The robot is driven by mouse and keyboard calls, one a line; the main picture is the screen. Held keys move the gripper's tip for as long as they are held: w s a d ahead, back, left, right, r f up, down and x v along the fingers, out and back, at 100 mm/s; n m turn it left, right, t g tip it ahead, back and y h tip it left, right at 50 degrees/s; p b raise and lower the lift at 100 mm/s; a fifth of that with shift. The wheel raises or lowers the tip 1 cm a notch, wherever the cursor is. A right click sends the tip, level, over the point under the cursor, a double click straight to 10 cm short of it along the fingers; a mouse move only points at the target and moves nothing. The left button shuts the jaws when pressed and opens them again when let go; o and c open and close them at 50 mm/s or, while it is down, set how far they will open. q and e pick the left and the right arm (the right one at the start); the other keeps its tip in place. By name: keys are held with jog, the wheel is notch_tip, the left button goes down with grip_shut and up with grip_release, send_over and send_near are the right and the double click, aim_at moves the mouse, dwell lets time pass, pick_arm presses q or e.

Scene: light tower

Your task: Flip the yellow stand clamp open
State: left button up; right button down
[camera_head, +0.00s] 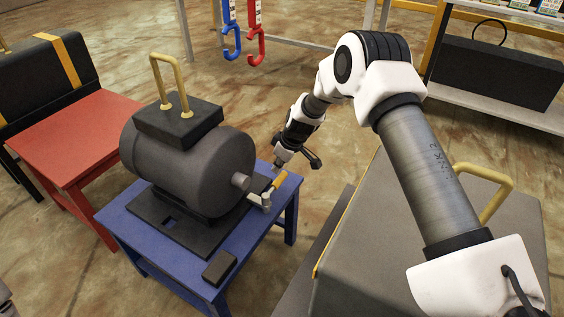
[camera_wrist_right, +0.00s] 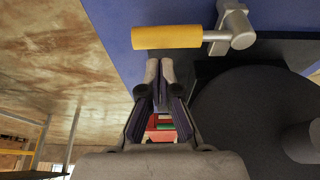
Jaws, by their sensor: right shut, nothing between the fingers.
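The yellow stand clamp handle (camera_head: 278,182) is a short yellow cylinder on a silver metal arm, at the right edge of the blue table (camera_head: 262,230), beside the dark grey motor (camera_head: 190,165). My right gripper (camera_head: 279,166) is just behind the handle in the head view, shut and empty. In the right wrist view the yellow handle (camera_wrist_right: 167,37) lies across, just beyond the closed fingertips (camera_wrist_right: 160,72), with its metal bracket (camera_wrist_right: 234,28) to the right. Whether the fingertips touch the handle I cannot tell. My left gripper is not in view.
A small black block (camera_head: 219,267) lies on the blue table's front corner. A red table (camera_head: 70,140) stands at left. A large grey case (camera_head: 350,240) with a yellow handle is at right. Blue and red hooks (camera_head: 256,45) hang behind.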

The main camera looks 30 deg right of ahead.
jog(key=shift+x, duration=1.45)
jog(key=shift+r, duration=0.1)
